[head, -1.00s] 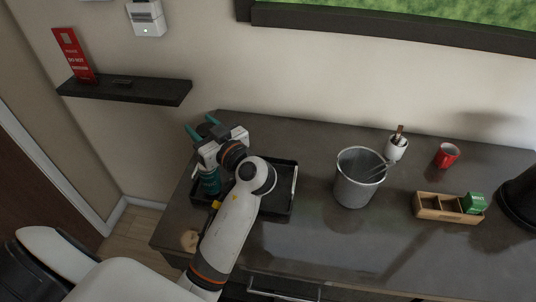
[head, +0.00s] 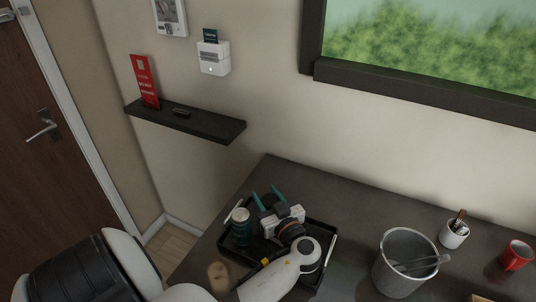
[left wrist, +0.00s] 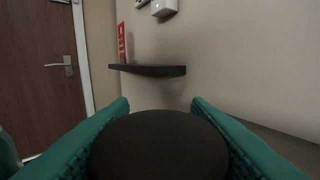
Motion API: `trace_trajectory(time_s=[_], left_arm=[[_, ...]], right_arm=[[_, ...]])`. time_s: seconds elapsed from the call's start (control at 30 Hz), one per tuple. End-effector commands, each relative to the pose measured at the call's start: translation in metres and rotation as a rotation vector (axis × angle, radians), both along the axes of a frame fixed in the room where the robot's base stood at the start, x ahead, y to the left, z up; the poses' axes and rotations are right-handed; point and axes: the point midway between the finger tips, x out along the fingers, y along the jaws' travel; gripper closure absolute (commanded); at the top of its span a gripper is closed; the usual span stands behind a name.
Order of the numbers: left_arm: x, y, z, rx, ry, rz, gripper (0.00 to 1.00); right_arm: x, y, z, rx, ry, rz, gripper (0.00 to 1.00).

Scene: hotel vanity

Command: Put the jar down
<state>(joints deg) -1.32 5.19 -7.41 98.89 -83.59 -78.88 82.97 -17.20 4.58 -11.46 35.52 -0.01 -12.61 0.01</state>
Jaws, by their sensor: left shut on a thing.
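My left gripper (head: 268,193) has teal fingers and is shut on a dark round thing, which I take to be the jar (left wrist: 160,145). In the left wrist view its dark rounded top fills the gap between the fingers (left wrist: 160,112). In the head view the gripper is at the back of the black tray (head: 328,262), and the jar is mostly hidden by the fingers and wrist. I cannot tell whether the jar's base touches the tray or the counter. My right gripper is not in view.
A teal canister (head: 241,226) stands at the tray's left, close beside my gripper. A metal bin (head: 401,270), a white cup (head: 454,234) and a red mug (head: 517,256) stand to the right. A dark wall shelf (head: 190,123) is above left. The counter (head: 350,215) behind the bin is clear.

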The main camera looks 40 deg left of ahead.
Motion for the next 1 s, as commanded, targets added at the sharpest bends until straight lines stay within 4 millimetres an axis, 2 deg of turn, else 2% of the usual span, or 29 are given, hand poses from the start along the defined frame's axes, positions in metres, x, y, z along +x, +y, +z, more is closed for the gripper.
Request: trace_trajectory(time_s=[0.1,0.2,0.57,0.6,0.73,1.0], left_arm=[[0.000,0.000,-0.016,0.004,0.004,0.000,0.83],[0.000,0.000,-0.022,0.002,0.000,0.000,0.83],[0.000,0.000,-0.027,0.001,-0.001,0.000,0.83],[0.000,0.000,-0.027,0.000,0.000,0.000,0.55],[0.000,0.000,-0.026,0.000,0.001,0.000,0.35],[0.000,0.000,-0.025,0.000,0.001,0.000,0.35]], right_arm=[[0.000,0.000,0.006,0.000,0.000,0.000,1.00],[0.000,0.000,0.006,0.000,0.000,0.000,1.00],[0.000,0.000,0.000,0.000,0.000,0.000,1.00],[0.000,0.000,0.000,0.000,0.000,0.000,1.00],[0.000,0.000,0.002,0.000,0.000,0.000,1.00],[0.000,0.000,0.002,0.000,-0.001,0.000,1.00]])
